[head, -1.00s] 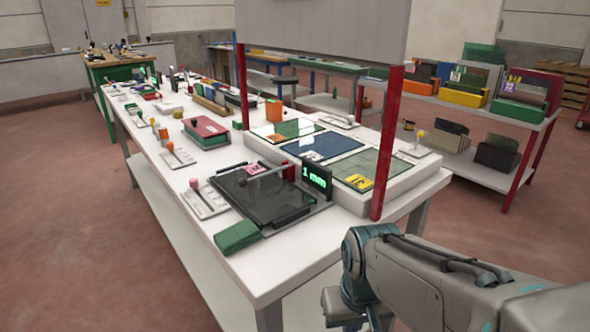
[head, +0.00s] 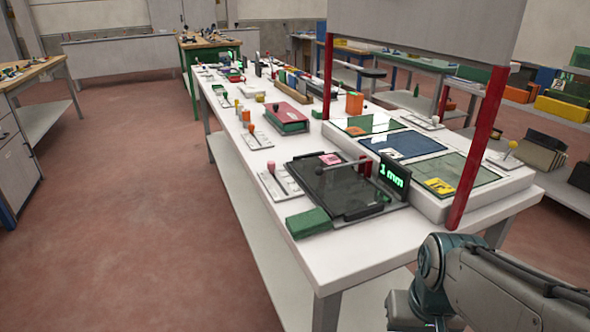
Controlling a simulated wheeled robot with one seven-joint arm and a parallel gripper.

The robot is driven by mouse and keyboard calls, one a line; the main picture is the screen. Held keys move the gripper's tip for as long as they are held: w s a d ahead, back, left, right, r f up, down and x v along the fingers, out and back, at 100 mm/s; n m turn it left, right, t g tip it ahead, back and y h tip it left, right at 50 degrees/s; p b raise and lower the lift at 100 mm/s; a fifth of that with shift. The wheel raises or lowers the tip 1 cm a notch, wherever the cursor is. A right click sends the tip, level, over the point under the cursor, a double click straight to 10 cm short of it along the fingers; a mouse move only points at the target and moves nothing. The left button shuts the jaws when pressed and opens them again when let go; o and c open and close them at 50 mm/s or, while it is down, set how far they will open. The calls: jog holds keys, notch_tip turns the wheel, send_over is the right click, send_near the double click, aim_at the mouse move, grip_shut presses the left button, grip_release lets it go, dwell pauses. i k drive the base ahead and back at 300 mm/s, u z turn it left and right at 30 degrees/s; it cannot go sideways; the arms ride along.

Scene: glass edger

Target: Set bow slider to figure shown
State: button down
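A small black display (head: 394,177) on the white table shows "1 mm" in green. It stands at the right edge of a dark glass panel in a black frame (head: 345,187). Left of the panel lies a pale slider plate with a pink knob (head: 272,166). Farther back is a similar plate with an orange knob (head: 251,128). Another plate with a yellow knob (head: 512,145) lies at the table's right side. I cannot read labels or scales, so I cannot tell which is the bow slider. My arm shows at lower right; my gripper is out of view.
The white table (head: 305,256) carries a green block (head: 308,223), a red box (head: 287,118) and a raised white tray of coloured glass panes (head: 405,145). Red posts (head: 478,150) hold a grey board (head: 420,30) above it. Open floor (head: 130,210) lies left.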

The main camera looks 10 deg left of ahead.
aim_at(271, 165)
jog(key=z, duration=0.05)
jog(key=k, duration=1.15)
jog(key=u, duration=1)
jog(key=i, duration=1.65)
jog(key=z, duration=0.7)
